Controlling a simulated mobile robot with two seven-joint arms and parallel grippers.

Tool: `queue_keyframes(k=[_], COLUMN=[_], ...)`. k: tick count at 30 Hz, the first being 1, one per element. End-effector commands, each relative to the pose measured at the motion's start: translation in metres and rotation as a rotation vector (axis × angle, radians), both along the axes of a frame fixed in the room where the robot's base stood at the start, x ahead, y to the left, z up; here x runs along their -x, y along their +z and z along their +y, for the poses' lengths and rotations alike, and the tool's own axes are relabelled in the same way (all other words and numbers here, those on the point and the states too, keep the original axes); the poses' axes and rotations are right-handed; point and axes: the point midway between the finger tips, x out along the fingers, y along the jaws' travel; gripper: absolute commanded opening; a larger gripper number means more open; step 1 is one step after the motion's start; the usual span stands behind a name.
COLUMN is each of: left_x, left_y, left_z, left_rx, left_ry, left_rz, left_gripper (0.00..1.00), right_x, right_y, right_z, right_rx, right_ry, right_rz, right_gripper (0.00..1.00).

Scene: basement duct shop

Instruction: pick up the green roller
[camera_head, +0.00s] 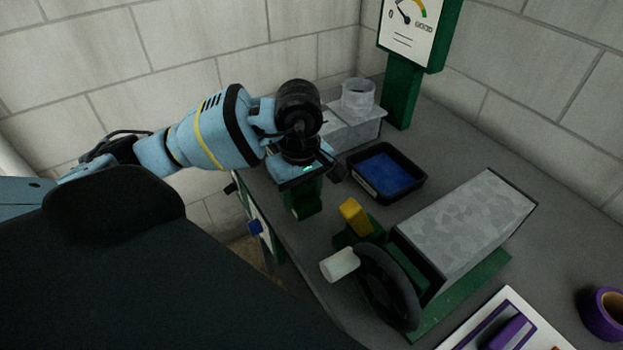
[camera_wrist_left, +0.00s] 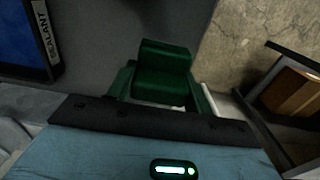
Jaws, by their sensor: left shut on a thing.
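The green roller (camera_head: 303,201) shows under my left gripper (camera_head: 304,176) in the head view, near the left edge of the grey bench. My left gripper points down and is shut on it. In the left wrist view the green roller (camera_wrist_left: 163,75) appears as a stepped dark green block between the fingers (camera_wrist_left: 162,95). The gripper hides its upper part in the head view, and I cannot tell whether it touches the bench. My right gripper is not in view.
A black tray with blue sealant (camera_head: 386,172) lies right of the gripper. A galvanised box with a collar (camera_head: 352,128) stands behind. In front are a yellow handle (camera_head: 355,216), a black handwheel (camera_head: 388,288) and a grey metal duct (camera_head: 468,232). Purple tape (camera_head: 604,315) lies far right.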

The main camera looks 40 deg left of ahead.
Motion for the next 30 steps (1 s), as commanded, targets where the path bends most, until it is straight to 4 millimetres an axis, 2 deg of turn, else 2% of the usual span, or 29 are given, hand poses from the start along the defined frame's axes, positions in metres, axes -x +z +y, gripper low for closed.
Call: queue_keyframes(k=[1, 6, 13, 19, 29, 30], left_x=[0.012, 0.046, 0.079, 0.092, 0.094, 0.094], left_y=[0.0, 0.003, 0.006, 0.008, 0.009, 0.009], left_z=[-0.002, -0.01, -0.018, -0.021, -0.022, -0.022], left_rx=[-0.001, -0.001, 0.001, 0.0, 0.0, 0.0], left_ry=[-0.004, -0.003, -0.003, 0.0, 0.0, 0.0], left_rz=[0.001, 0.002, 0.001, 0.001, 0.0, 0.0], left_gripper=[0.26, 0.26, 0.26, 0.26, 0.26, 0.48], right_x=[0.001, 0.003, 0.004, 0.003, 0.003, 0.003], right_y=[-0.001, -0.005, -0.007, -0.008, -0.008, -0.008], right_z=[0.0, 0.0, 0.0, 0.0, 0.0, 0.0], right_rx=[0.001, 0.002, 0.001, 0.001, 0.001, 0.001], right_ry=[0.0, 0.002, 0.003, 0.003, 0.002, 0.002], right_rz=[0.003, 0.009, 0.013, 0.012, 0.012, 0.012], right_gripper=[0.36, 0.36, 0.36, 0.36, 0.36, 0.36])
